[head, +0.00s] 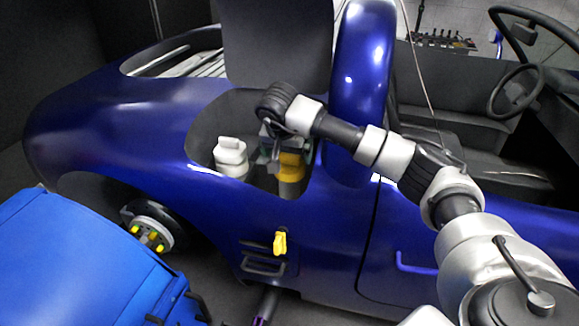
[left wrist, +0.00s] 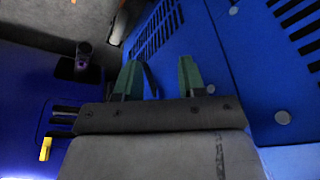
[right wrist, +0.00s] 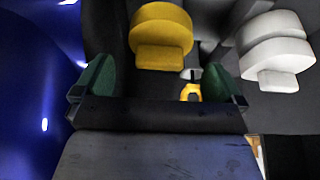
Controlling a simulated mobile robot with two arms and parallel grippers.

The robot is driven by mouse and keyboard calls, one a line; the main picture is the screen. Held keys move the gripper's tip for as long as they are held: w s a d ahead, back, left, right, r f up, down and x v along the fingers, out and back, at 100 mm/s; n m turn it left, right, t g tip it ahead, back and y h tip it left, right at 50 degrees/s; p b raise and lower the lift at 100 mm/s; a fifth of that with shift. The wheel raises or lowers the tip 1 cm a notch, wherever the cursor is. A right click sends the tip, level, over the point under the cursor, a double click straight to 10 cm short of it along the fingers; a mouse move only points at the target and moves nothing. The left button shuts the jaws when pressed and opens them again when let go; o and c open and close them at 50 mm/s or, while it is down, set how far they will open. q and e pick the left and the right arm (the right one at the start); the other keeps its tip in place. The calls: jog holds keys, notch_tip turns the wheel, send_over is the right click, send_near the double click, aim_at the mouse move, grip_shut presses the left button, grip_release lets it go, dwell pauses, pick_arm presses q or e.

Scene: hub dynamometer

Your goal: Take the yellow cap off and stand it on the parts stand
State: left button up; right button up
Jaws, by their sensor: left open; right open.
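The yellow cap (head: 291,160) tops a container in the car's open bay, partly behind my right gripper (head: 273,142). In the right wrist view the yellow cap (right wrist: 160,38) lies beyond and between the spread green fingers of my right gripper (right wrist: 158,76). The fingers are open, and no contact with the cap shows. My left gripper (left wrist: 160,78) is open and empty in its wrist view, near a blue slotted body; it is out of the head view. I cannot make out the parts stand in any view.
A white-capped bottle (head: 231,157) stands left of the yellow cap. A small yellow ring (right wrist: 190,92) is beneath. A yellow piece (head: 280,243) sits on the car's side. A blue body (head: 80,265) fills lower left.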

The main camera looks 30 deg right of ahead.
aim_at(289, 155)
jog(key=x, duration=0.3)
jog(key=b+x, duration=0.1)
jog(key=x, duration=0.2)
jog(key=shift+w+d+r, duration=0.1)
jog(key=shift+w+d, duration=0.1)
jog(key=shift+d, duration=0.05)
pick_arm(q)
jog(key=v, duration=0.4)
jog(key=shift+s+a+r, duration=0.1)
jog(key=shift+r, duration=0.05)
pick_arm(e)
jog(key=c, duration=0.8)
